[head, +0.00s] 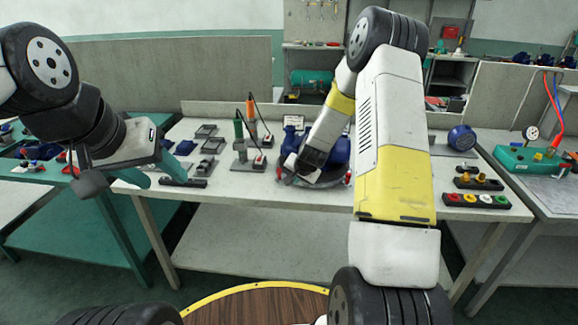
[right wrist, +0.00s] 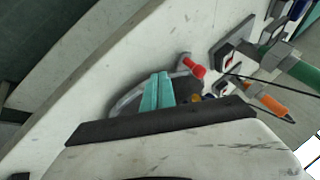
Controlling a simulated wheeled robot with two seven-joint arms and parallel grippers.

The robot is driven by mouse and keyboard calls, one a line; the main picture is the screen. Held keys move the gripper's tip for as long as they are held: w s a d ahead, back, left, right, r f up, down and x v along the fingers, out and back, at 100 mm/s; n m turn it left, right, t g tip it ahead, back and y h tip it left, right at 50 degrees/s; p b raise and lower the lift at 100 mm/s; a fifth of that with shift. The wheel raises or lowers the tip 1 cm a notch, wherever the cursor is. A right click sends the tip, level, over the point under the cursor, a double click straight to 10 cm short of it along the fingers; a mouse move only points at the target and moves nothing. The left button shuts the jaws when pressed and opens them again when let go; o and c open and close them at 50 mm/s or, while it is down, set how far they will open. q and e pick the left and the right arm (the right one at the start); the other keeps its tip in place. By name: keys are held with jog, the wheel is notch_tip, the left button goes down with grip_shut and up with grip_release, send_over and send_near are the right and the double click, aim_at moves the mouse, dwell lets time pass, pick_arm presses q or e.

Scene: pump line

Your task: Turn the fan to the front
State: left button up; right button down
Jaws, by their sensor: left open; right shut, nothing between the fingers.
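A blue machine (head: 340,152) stands on a round dark turntable (head: 327,184) at the middle of the bench; my right arm covers much of it. I cannot make out which part is the fan. My right gripper (right wrist: 158,92) is shut and empty, its teal fingers together. In the right wrist view they are beside a red knob (right wrist: 194,67) and a curved grey rim (right wrist: 128,104); contact cannot be told. In the head view its fingertips are hidden. My left gripper (head: 154,168) is open and empty, over the bench's left front corner, far from the machine.
Left of the turntable stand a green-handled tool (head: 239,127) and an orange-handled tool (head: 251,106) on stands with cables. Small grey trays (head: 206,131) lie further left. A blue round part (head: 461,137) and black blocks with coloured knobs (head: 476,200) are at right.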

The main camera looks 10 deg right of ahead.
jog(key=shift+x, duration=1.1)
jog(key=shift+w+a, duration=0.8)
jog(key=shift+a, duration=0.25)
jog(key=shift+w+a+r, duration=0.1)
jog(key=shift+w+a, duration=0.3)
jog(key=shift+w, duration=0.1)
